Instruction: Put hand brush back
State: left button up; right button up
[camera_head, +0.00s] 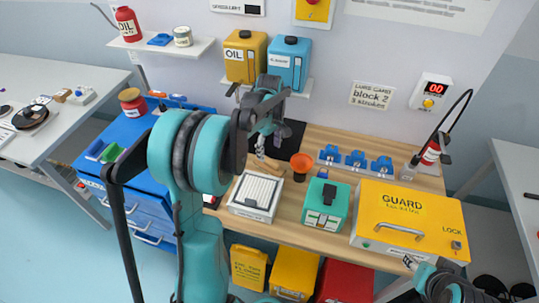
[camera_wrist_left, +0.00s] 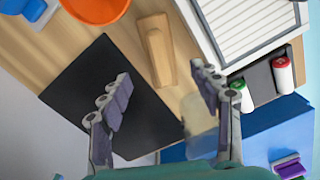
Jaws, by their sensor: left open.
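A wooden piece that looks like the hand brush (camera_wrist_left: 156,50) lies on the wooden bench top, between a black mat (camera_wrist_left: 108,100) and a white slatted box (camera_wrist_left: 250,30) in the left wrist view. In the head view it shows partly behind my left gripper (camera_head: 262,138), and the black mat (camera_head: 291,136) lies beside it. Its bristles cannot be made out. My left gripper (camera_wrist_left: 165,95) is open, fingers apart over the bench and mat, with nothing clearly between them. A pale block (camera_wrist_left: 203,125) is partly hidden by one finger.
An orange bowl (camera_head: 302,162), the white slatted box (camera_head: 254,195), a green box (camera_head: 326,206) and a yellow guard box (camera_head: 410,218) stand on the bench. Blue holders (camera_head: 356,159) line the back. A blue cabinet (camera_head: 130,130) stands left. A shelf holds yellow and blue cans.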

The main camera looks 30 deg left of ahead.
aim_at(269, 160)
pick_arm(q)
jog(key=s+d+r+m+t+p, duration=0.15)
jog(key=s+d+r+m, duration=0.3)
jog(key=r, duration=0.45)
jog(key=s+d+f+m+t, duration=0.1)
jog(key=s+d+m+t, duration=0.4)
jog(key=s+d+m, duration=0.6)
jog(key=s, duration=0.3)
jog(key=shift+s+m+t, duration=0.2)
jog(key=shift+m+t, duration=0.15)
jog(key=shift+f, duration=0.1)
notch_tip(269, 160, down, 2)
jog(key=b, duration=0.2)
jog(key=shift+f+b, duration=0.1)
jog(key=shift+b, duration=0.3)
